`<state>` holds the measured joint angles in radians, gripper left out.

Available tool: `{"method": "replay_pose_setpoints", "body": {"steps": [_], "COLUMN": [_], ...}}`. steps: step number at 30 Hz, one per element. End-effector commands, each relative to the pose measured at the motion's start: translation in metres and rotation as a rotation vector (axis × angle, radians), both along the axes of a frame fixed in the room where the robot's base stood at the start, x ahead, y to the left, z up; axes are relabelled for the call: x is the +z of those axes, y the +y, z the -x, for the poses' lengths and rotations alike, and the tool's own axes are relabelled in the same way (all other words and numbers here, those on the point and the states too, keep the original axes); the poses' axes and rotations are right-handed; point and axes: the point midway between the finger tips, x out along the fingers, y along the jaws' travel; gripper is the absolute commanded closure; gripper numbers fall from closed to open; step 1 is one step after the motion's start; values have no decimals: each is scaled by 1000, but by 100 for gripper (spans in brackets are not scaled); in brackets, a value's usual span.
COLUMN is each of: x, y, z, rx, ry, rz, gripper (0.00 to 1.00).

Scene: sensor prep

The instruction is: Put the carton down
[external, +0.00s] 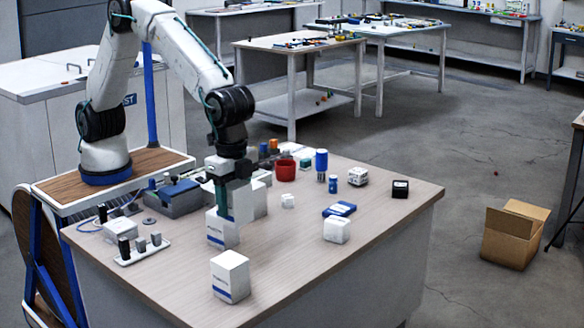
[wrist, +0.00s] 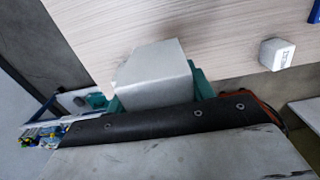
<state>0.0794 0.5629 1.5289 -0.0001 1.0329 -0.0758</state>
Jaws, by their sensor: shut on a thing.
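My gripper (external: 221,205) points straight down over the left part of the table. Its teal fingers are shut on a white carton (external: 222,232) with a blue band, held upright. In the wrist view the carton (wrist: 155,75) sits between the teal fingers, with pale tabletop beyond it. Its underside is at or very near the tabletop; I cannot tell whether it touches. A similar white carton (external: 230,277) with a blue band stands upright in front of it, near the table's front edge.
The wooden table (external: 290,240) has bare room right of the held carton. A white block (external: 337,230), small white cube (external: 288,201) and blue-white box (external: 339,209) lie to the right.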

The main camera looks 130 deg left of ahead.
Motion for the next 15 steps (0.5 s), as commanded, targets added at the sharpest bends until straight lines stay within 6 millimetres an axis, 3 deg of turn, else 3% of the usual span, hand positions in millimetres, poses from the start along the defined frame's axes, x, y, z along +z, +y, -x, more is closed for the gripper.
{"method": "replay_pose_setpoints", "body": {"steps": [1, 6, 11, 15], "x": [4, 1, -12, -23], "y": [-22, -71, -86, -83], "z": [15, 67, 104, 112], "rx": [-26, -61, -44, -5], "ry": [0, 7, 19, 21], "rz": [1, 0, -2, -2], "gripper": [71, 71, 71, 71]}}
